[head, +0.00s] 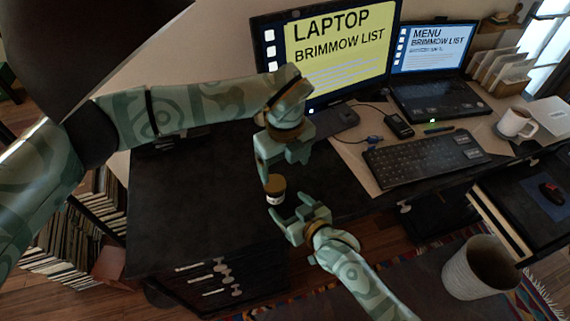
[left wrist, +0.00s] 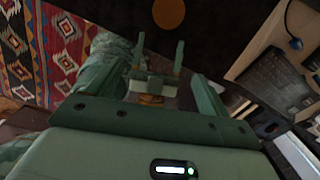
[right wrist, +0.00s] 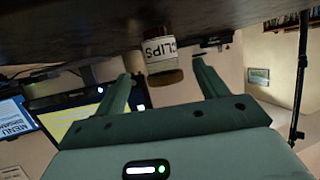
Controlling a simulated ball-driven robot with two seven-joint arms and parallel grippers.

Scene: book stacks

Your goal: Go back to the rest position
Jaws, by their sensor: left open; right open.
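A small jar (head: 275,188) with a gold-brown lid and a white label stands on the dark desk top (head: 200,190) near its edge. In the right wrist view the jar (right wrist: 163,55) appears upside down, its label reading CLIPS. The left wrist view shows the round lid (left wrist: 169,14) from above. My left gripper (head: 283,163) is open and empty, pointing down just above the jar. My right gripper (head: 290,200) is open and empty just in front of it, with the jar ahead of its fingers in the right wrist view. Whether either touches the jar is unclear.
A monitor (head: 340,45), a laptop (head: 435,100), a keyboard (head: 425,158) and a white mug (head: 515,122) stand on the right part of the desk. A waste bin (head: 480,270) is on the floor at lower right. The desk's left part is clear.

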